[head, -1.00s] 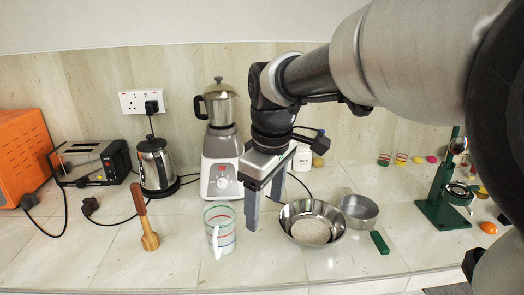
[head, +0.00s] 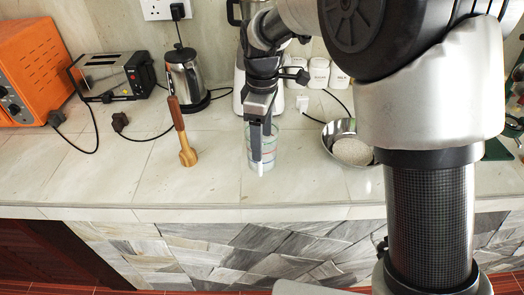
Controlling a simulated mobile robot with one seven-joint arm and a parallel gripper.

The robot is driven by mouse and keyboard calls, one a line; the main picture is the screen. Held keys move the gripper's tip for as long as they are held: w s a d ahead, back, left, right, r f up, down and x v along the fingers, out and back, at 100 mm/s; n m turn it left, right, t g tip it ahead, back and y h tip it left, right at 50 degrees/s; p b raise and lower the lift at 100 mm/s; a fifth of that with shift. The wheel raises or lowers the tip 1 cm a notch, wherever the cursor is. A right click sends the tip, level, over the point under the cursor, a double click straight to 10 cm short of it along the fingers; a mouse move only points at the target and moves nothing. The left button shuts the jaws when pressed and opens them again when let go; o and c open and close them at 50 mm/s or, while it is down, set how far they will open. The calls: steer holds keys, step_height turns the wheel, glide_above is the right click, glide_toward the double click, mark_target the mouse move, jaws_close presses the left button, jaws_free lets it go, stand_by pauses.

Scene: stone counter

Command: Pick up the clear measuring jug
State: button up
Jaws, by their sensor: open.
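The clear measuring jug (head: 272,153) stands upright on the stone counter (head: 215,180), partly hidden behind my gripper. Its pale handle points toward the counter's front edge. My gripper (head: 259,148) points down and is open. It overlaps the jug in the head view, with the fingers in front of or around its near wall by the handle; I cannot tell which, nor whether they touch it.
A wooden masher (head: 184,140) stands to the left, with the kettle (head: 186,80), toaster (head: 112,75) and orange oven (head: 28,75) behind. A metal bowl (head: 340,132) with grainy contents is to the right, partly behind my arm. The front counter is clear.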

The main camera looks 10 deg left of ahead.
step_height(320, 180, down, 10)
steer(key=shift+f+b, duration=0.15)
steer(key=shift+b, duration=0.3)
steer(key=c, duration=1.5)
